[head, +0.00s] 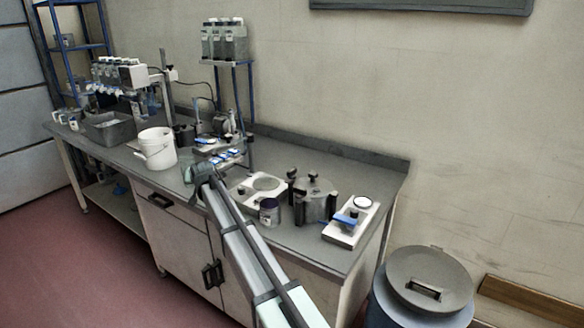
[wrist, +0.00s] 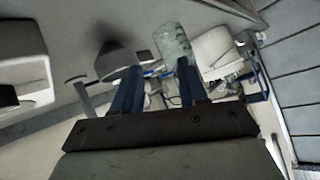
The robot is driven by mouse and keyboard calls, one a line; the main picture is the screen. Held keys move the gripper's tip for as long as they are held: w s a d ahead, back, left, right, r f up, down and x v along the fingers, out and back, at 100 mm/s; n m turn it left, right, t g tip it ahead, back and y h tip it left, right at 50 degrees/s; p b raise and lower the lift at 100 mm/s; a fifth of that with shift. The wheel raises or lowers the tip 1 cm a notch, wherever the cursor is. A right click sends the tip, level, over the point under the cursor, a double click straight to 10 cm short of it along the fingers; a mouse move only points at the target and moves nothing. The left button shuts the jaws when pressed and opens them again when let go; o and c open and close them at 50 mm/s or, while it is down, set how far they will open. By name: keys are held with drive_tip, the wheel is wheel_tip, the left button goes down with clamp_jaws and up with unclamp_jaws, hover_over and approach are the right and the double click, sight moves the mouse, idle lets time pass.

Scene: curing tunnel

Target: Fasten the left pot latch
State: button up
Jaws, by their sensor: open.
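The pot (head: 314,203) is a dark grey round vessel with a lid and black fittings, standing on the right part of the bench in the head view. A black upright piece on its left side (head: 297,212) looks like the left latch; its exact position is too small to tell. My gripper (head: 229,158) is over the bench to the left of the pot, well apart from it. In the wrist view its two blue fingers (wrist: 156,70) are spread with nothing held between them. I cannot make out the latch in the wrist view.
A white plate device (head: 262,186) and small dark jar (head: 269,212) stand left of the pot. A scale-like device (head: 350,222) stands right of it. A white bucket (head: 156,148) is left of my gripper. A lidded bin (head: 428,280) stands beyond the bench's right end.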

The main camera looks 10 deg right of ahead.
drive_tip(key=w+d+r+m+g+h, duration=0.2)
drive_tip(key=d+r+m+g, duration=0.15)
drive_tip(key=d, duration=0.75)
wheel_tip(320, 180, up, 15)
drive_tip(key=m+g, duration=0.5)
drive_tip(key=g, duration=0.2)
hover_over(292, 170)
drive_tip(key=shift+h, duration=0.4)
wheel_tip(292, 170, down, 12)
drive_tip(key=shift+w+f, duration=0.15)
drive_tip(key=shift+f, duration=0.1)
clamp_jaws()
